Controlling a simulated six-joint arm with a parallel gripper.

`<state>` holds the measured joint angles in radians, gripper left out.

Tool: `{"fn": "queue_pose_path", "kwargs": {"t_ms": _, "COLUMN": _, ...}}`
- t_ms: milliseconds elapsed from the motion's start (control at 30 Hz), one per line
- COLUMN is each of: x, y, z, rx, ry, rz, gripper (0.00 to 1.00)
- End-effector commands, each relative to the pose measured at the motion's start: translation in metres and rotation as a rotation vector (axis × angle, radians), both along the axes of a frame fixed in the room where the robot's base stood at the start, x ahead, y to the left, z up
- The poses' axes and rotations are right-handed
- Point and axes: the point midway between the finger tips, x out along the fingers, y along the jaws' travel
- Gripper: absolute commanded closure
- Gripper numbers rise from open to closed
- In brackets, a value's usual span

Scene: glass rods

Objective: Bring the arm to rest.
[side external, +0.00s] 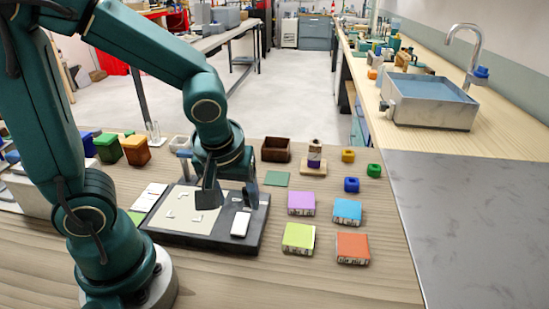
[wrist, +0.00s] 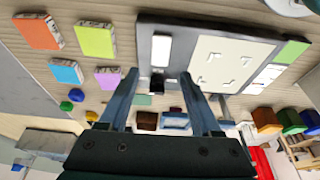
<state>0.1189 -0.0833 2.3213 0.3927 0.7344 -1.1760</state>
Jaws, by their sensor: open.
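My gripper (side external: 230,200) is open above the dark board (side external: 180,238), its two fingers spread and pointing down. It also shows in the wrist view (wrist: 159,75), with nothing between the fingertips. A pale panel with several light corner marks (side external: 188,207) lies on the board. A white block (side external: 240,224) lies on the board, to the right of the panel; the wrist view shows it too (wrist: 161,50), beyond the fingertips. Thin clear upright rods (side external: 154,133) stand at the back left; they are small and hard to make out.
Purple (side external: 301,203), blue (side external: 347,211), green (side external: 298,238) and orange (side external: 352,248) boxes lie right of the board. A brown bin (side external: 276,149) and a purple-banded bottle (side external: 314,154) stand behind. Colored bins (side external: 135,150) stand at left. The front table is clear.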

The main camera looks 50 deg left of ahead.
Motion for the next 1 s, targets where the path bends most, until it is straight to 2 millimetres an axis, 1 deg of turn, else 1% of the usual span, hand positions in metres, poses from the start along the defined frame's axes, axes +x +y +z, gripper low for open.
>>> {"fn": "queue_pose_path", "kwargs": {"t_ms": 267, "x": 0.000, "y": 0.000, "z": 0.000, "rx": 0.000, "ry": -0.002, "rz": 0.002, "gripper": 0.35}}
{"fn": "queue_pose_path", "kwargs": {"t_ms": 333, "x": 0.002, "y": 0.001, "z": 0.004, "rx": -0.003, "ry": -0.018, "rz": 0.006, "gripper": 0.35}}
{"fn": "queue_pose_path", "kwargs": {"t_ms": 467, "x": 0.004, "y": 0.002, "z": 0.021, "rx": -0.024, "ry": -0.099, "rz": 0.033, "gripper": 0.35}}
{"fn": "queue_pose_path", "kwargs": {"t_ms": 567, "x": -0.002, "y": 0.001, "z": 0.040, "rx": -0.042, "ry": -0.158, "rz": -0.006, "gripper": 0.35}}
{"fn": "queue_pose_path", "kwargs": {"t_ms": 667, "x": -0.012, "y": -0.004, "z": 0.056, "rx": -0.044, "ry": -0.196, "rz": -0.121, "gripper": 0.35}}
{"fn": "queue_pose_path", "kwargs": {"t_ms": 800, "x": -0.029, "y": -0.016, "z": 0.070, "rx": -0.018, "ry": -0.219, "rz": -0.358, "gripper": 0.35}}
{"fn": "queue_pose_path", "kwargs": {"t_ms": 900, "x": -0.038, "y": -0.024, "z": 0.073, "rx": 0.009, "ry": -0.214, "rz": -0.522, "gripper": 0.35}}
{"fn": "queue_pose_path", "kwargs": {"t_ms": 1000, "x": -0.044, "y": -0.031, "z": 0.072, "rx": 0.028, "ry": -0.187, "rz": -0.653, "gripper": 0.35}}
